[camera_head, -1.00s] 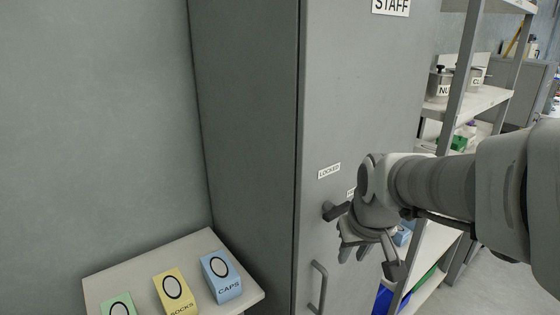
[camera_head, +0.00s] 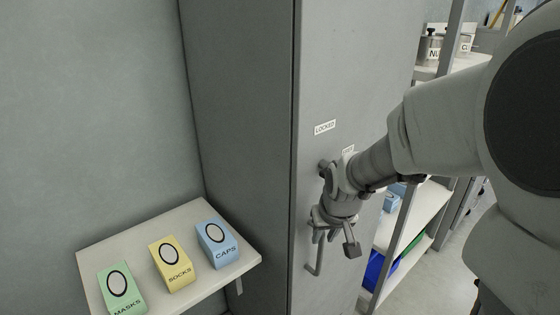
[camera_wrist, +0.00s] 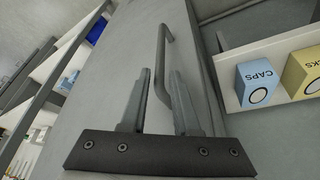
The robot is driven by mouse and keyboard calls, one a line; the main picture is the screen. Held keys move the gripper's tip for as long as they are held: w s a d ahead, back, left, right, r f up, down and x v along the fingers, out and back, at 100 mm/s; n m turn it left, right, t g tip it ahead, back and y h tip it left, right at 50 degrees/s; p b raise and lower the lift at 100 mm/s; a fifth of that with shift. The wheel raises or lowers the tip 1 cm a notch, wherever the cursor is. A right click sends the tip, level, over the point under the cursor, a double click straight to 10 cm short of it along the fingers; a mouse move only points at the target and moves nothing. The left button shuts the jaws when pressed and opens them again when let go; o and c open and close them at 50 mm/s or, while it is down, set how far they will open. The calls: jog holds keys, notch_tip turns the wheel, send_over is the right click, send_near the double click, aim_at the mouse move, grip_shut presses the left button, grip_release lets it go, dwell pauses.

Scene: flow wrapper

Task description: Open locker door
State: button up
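The tall grey locker door (camera_head: 345,60) stands with no visible gap at its left edge. Its grey bar handle (camera_head: 315,262) shows low near that edge; my gripper hides the upper part. In the wrist view the handle (camera_wrist: 163,45) runs down toward the gap between my fingers. My gripper (camera_head: 334,232) is open in front of the handle. In the wrist view my gripper (camera_wrist: 160,85) has a finger on each side of the bar's near end; I cannot tell whether they touch it. A dark latch (camera_head: 324,164) above is partly hidden by my wrist.
A LOCKED label (camera_head: 325,127) and a partly hidden label (camera_head: 348,150) are on the door. A white side shelf (camera_head: 190,217) at the left holds green, yellow and blue boxes. A shelving rack (camera_head: 425,210) stands close on the right.

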aim_at(319, 247)
jog(key=b+x, duration=0.1)
jog(key=x, duration=0.6)
jog(key=shift+c, duration=0.3)
grip_shut()
dwell(1.1)
